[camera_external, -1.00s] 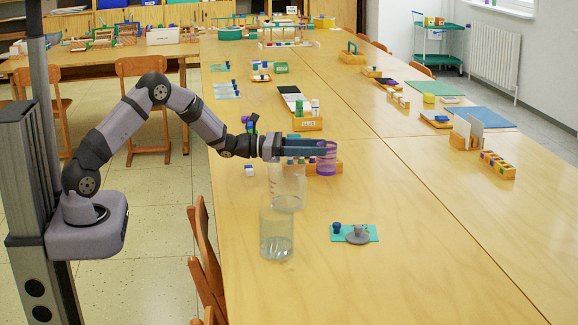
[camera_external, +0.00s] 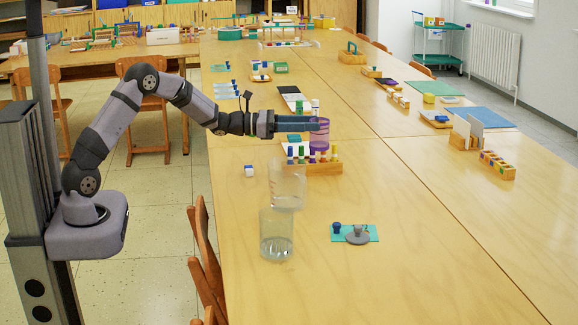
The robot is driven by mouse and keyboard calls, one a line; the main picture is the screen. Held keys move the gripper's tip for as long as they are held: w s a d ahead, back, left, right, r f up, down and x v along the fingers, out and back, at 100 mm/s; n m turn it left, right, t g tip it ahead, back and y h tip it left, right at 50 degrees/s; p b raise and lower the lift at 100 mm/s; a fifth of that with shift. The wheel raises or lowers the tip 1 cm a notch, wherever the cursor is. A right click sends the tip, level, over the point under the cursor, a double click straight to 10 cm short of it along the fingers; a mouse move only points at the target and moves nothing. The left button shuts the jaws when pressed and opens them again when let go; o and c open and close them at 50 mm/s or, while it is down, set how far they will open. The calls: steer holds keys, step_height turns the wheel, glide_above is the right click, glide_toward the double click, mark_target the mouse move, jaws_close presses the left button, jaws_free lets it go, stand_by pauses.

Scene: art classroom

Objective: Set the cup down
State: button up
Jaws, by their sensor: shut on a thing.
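The cup (camera_external: 320,140) is a see-through purple tumbler and looks upright. My gripper (camera_external: 313,124) is shut on the cup near its rim, with the blue-grey fingers reaching in from the left. The cup appears in front of or above the wooden rack of colored markers (camera_external: 318,168); its exact height over the table (camera_external: 430,250) is hard to tell. The far side of the grip is hidden.
A clear measuring beaker (camera_external: 288,185) and a clear glass jar (camera_external: 276,240) stand below my gripper in the picture. A teal mat (camera_external: 372,231) with small items lies to their right. The table between the mat and the rack is bare.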

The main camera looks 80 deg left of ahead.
steer(key=s+a+n+y+b, duration=0.1)
steer(key=s+a+n+y, duration=0.25)
steer(key=s+a, duration=1)
steer(key=s+a+n+y+b, duration=0.15)
steer(key=s+a+y, duration=0.35)
steer(key=s+a, duration=0.8)
steer(key=w+d+m+h, duration=0.2)
steer(key=w+d+h, duration=0.2)
steer(key=h, duration=0.1)
steer(key=shift+y, duration=0.45)
steer(key=shift+s+a+f, duration=0.1)
steer(key=shift+s+f, duration=0.05)
steer(key=shift+f, duration=4.65)
steer(key=shift+f, duration=0.1)
steer(key=shift+f+b, duration=0.1)
steer(key=shift+b, duration=0.25)
steer(key=o, duration=1)
